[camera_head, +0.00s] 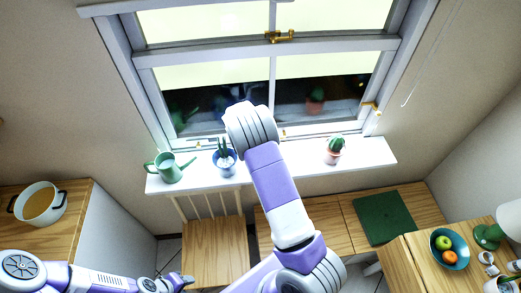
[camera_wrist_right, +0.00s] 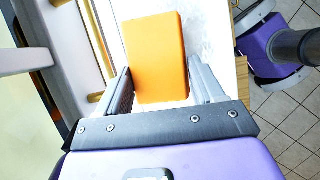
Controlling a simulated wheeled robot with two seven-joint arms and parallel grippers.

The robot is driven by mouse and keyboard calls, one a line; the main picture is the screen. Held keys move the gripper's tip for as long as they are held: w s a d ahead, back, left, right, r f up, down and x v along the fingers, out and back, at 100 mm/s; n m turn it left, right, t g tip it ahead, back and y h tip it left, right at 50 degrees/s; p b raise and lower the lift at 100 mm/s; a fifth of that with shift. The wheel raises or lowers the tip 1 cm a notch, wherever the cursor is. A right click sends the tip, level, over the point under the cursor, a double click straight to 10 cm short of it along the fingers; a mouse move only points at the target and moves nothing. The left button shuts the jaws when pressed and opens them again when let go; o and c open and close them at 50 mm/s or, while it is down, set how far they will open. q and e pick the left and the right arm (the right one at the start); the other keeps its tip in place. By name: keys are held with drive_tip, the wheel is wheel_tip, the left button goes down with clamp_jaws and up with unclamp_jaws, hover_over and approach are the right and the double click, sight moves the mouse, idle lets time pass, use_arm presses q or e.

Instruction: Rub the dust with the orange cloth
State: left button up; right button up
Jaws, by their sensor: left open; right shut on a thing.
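The orange cloth (camera_wrist_right: 157,50) shows in the right wrist view as a flat, block-like orange pad. My right gripper (camera_wrist_right: 160,88) is shut on it, with one finger at each side. The cloth is over a white surface (camera_wrist_right: 212,38), which looks like the windowsill; whether it touches cannot be told. In the head view my right arm reaches up to the windowsill (camera_head: 290,172), and its wrist hides the gripper and cloth. My left gripper (camera_head: 182,281) is low at the left in the head view, open and empty.
On the sill stand a green watering can (camera_head: 168,167), a blue-potted plant (camera_head: 224,157) and a cactus (camera_head: 334,150). A wooden chair (camera_head: 215,250) is below. A pot (camera_head: 40,203) is at left; a fruit bowl (camera_head: 449,250) and green board (camera_head: 384,218) are at right.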

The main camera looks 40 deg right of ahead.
drive_tip(key=shift+f+b, duration=0.7)
drive_tip(key=shift+f, duration=0.3)
